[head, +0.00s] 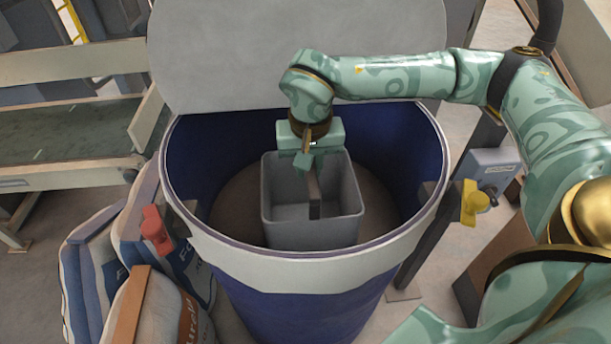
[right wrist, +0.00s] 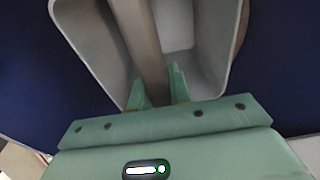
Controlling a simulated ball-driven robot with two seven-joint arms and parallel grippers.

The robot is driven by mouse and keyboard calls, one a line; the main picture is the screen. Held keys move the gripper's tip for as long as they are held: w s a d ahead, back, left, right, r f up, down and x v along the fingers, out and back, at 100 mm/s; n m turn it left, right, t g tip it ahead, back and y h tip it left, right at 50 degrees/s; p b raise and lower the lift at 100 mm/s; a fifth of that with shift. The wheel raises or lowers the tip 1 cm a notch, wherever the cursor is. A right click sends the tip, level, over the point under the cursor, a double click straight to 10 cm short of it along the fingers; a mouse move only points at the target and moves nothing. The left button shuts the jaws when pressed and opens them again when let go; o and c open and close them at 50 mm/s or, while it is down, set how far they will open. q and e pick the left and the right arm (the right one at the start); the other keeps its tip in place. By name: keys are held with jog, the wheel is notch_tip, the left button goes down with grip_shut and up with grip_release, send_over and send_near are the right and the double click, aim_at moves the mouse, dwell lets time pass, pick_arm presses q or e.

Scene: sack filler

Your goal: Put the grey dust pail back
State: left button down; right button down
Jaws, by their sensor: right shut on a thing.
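The grey dust pail (head: 338,226) is a square, open-topped bucket with a bar (head: 314,193) across its mouth. It is inside the large blue drum (head: 300,306), below the level of the rim, and looks empty. My right gripper (head: 308,166) reaches down into the drum and is shut on the pail's bar. In the right wrist view the fingers (right wrist: 158,88) grip the bar, with the pail's pale inner walls (right wrist: 178,25) around it. Whether the pail touches the drum's brown floor is not clear. My left gripper is not in view.
A grey raised lid (head: 290,60) stands behind the drum. A red handle (head: 156,230) and a yellow handle (head: 474,203) flank the rim. Filled sacks (head: 95,255) lie at the left, near a bench-like frame (head: 65,170). A blue-grey box (head: 490,168) stands right.

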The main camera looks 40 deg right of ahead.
notch_tip(320, 180, down, 5)
jog(key=shift+f+b, duration=0.2)
jog(key=shift+b, duration=0.85)
jog(key=c, duration=1.3)
grip_release()
jog(key=shift+f, duration=0.15)
jog(key=r+p, duration=0.1)
jog(key=r, duration=0.3)
jog(key=r+p, duration=0.2)
jog(key=r, duration=0.2)
jog(key=s+r+p, duration=0.1)
jog(key=r+p, duration=0.1)
jog(key=r, duration=0.2)
jog(key=shift+a+r, duration=0.1)
jog(key=shift+a, duration=0.25)
